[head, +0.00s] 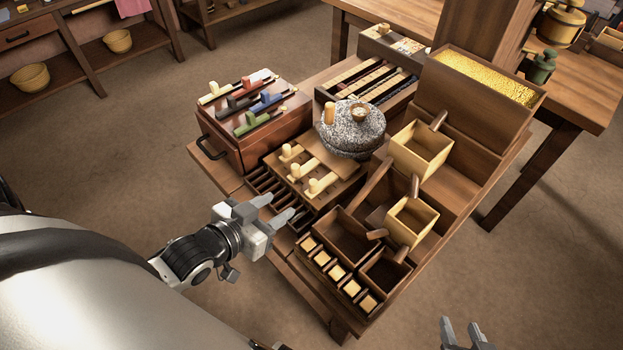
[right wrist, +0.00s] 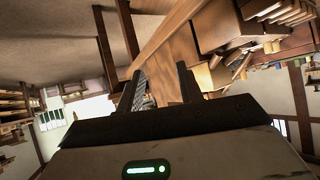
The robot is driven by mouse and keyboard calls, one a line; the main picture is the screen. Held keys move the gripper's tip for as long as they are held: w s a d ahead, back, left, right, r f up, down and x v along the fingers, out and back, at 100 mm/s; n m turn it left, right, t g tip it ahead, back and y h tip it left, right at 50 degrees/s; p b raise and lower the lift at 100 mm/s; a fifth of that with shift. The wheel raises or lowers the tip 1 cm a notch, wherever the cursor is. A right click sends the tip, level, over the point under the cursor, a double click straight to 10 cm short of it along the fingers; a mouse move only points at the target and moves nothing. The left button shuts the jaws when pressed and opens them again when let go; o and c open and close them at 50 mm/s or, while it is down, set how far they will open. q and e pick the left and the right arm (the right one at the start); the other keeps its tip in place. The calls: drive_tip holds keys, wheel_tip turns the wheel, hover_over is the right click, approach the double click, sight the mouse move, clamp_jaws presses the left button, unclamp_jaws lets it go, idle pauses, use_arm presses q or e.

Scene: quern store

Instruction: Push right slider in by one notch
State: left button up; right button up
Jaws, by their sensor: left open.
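A wooden block (head: 300,185) on the bench carries three pale sliders with raised pegs, side by side. The right slider (head: 322,184) is the one nearest the front right. The middle slider (head: 303,167) and left slider (head: 290,152) lie behind it to the left. My left gripper (head: 278,207) is open, its two fingers pointing right, just in front of the block and lower left of the right slider; I see no contact. My right gripper (head: 461,330) is at the bottom edge, away from the bench; its fingers stand apart and empty in the right wrist view (right wrist: 160,85).
A red-brown box (head: 250,140) with coloured sliders stands left of the block. A stone quern (head: 352,128) sits behind it. Wooden bins (head: 345,240) and scoop boxes (head: 412,220) stand to the right. Floor in front of the bench is clear.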

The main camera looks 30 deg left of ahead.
sight(311, 185)
use_arm(q)
drive_tip(key=b+x, duration=0.1)
drive_tip(key=x, duration=1.2)
drive_tip(key=shift+w+f, duration=0.2)
drive_tip(key=shift+w, duration=0.15)
clamp_jaws()
